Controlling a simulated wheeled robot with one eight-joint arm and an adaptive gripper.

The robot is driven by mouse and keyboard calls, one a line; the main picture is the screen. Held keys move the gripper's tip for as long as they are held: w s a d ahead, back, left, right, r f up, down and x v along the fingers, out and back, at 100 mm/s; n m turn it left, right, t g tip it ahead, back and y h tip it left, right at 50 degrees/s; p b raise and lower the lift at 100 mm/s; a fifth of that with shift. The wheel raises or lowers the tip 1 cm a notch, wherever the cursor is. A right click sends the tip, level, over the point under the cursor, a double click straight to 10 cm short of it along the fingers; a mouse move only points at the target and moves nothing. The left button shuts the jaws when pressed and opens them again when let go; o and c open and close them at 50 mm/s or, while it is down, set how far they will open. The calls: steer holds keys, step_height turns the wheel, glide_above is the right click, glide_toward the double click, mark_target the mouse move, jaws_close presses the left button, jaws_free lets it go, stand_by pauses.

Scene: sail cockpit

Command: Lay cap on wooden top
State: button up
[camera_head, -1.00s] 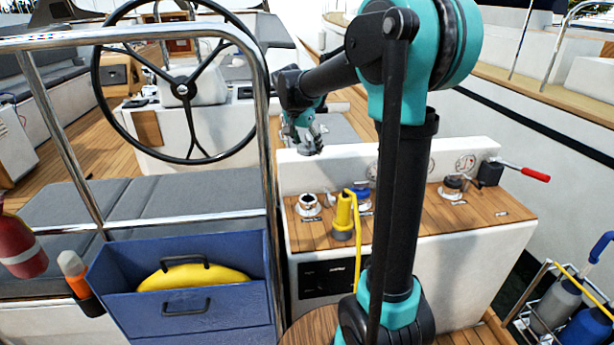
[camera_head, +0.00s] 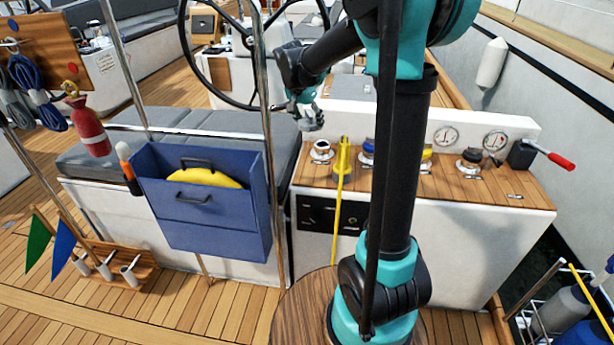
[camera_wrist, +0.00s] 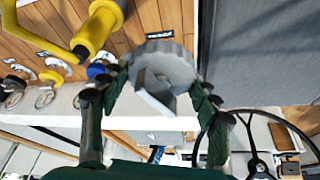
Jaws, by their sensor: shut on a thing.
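My gripper (camera_head: 306,112) is shut on a grey ribbed round cap (camera_wrist: 167,66) with a pale tab. In the head view the cap (camera_head: 311,123) hangs at the far left end of the console, by its white upright back. The wooden top (camera_head: 505,188) of the console lies below and to the right, with the cap apart from it. The planks of the wooden top (camera_wrist: 150,17) also show in the wrist view. My arm hides part of the wooden top in the head view.
On the wooden top are a pale round fitting with a dark centre (camera_head: 321,150), a blue-capped fitting (camera_head: 368,149), a yellow tool (camera_head: 342,162) and a black fitting (camera_head: 472,157). A red-handled lever (camera_head: 550,156) is at right. A steel rail (camera_head: 269,150) and steering wheel stand left.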

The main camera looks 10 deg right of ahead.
step_height(320, 180, down, 19)
steer(key=shift+r, duration=0.15)
stand_by(0.4)
steer(key=o, duration=1.3)
steer(key=v, duration=0.7)
steer(key=s+d+n+y, duration=0.1)
steer(key=s+d+n, duration=0.1)
steer(key=s, duration=0.7)
steer(key=s+d+f+n+y, duration=0.1)
steer(key=s+n, duration=0.2)
steer(key=s, duration=0.7)
steer(key=s+d+n, duration=0.2)
steer(key=s+n, duration=0.1)
steer(key=s, duration=0.6)
steer(key=shift+s+d+f+t+y, duration=0.2)
steer(key=shift+d+f+t+y, duration=0.15)
steer(key=shift+t+y, duration=0.05)
